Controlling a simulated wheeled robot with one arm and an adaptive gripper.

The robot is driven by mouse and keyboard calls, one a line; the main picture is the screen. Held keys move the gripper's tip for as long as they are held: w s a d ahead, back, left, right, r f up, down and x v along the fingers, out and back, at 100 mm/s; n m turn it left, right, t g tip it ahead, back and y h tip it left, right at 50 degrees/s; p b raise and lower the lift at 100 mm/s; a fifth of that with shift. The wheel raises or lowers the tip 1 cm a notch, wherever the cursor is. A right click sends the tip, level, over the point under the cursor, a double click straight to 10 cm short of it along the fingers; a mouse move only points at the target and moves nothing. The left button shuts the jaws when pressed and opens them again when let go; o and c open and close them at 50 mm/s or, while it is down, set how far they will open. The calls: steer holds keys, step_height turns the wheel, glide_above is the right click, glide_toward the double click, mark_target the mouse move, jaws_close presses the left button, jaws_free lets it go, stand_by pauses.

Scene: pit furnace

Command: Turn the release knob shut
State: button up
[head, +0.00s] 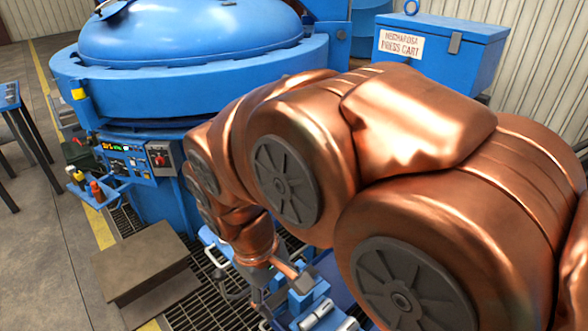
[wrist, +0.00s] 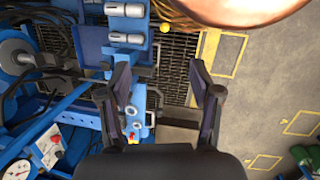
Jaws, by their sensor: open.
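My gripper (wrist: 160,72) is open and empty in the wrist view, its two dark fingers spread over a floor grating and blue equipment. In the head view it is small and mostly hidden below my copper arm. I cannot tell for sure which part is the release knob. A small yellow knob (wrist: 165,27) shows beyond the fingers in the wrist view. A panel (wrist: 48,146) with a red knob and a gauge is at the lower left. No knob is between the fingers.
The big blue furnace (head: 190,55) with its domed lid stands at the back left, with a control panel (head: 135,160) in front. A brown step (head: 140,262) stands beside the floor grating (head: 205,295). A blue press cart (head: 440,50) is at the back right.

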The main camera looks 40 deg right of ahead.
steer(key=w+d+f+n+g+h+b, duration=0.1)
steer(key=w+d+n+h+b, duration=0.15)
steer(key=w+d, duration=0.6)
steer(key=w+d+f+n+h+b, duration=0.1)
steer(key=w+d+f+n+h, duration=0.2)
steer(key=w+d, duration=0.6)
steer(key=w+d+n+g+h+b, duration=0.1)
steer(key=w+d+n+h+b, duration=0.15)
steer(key=w+d+h, duration=0.6)
steer(key=w+d+f+n+t+h+b, duration=0.1)
steer(key=w+d+f+n+t+b, duration=0.1)
steer(key=w+d+f+n, duration=0.65)
steer(key=w+d+f+n+t+h+b, duration=0.1)
steer(key=w+d+f+n+t+b, duration=0.15)
steer(key=w+d+f, duration=0.5)
steer(key=shift+w+d+f+p, duration=0.1)
steer(key=shift+w+d+p, duration=0.05)
steer(key=shift+w+d, duration=0.6)
steer(key=shift+w+d+p, duration=0.2)
steer(key=shift+w+d, duration=0.3)
steer(key=shift+d, duration=0.5)
steer(key=shift+w+d+f+p, duration=0.1)
steer(key=shift+w+d+p, duration=0.05)
steer(key=shift+w+d, duration=0.6)
steer(key=shift+s+d+r, duration=0.1)
steer(key=shift+s, duration=0.05)
steer(key=c, duration=1.2)
steer(key=shift+o, duration=0.2)
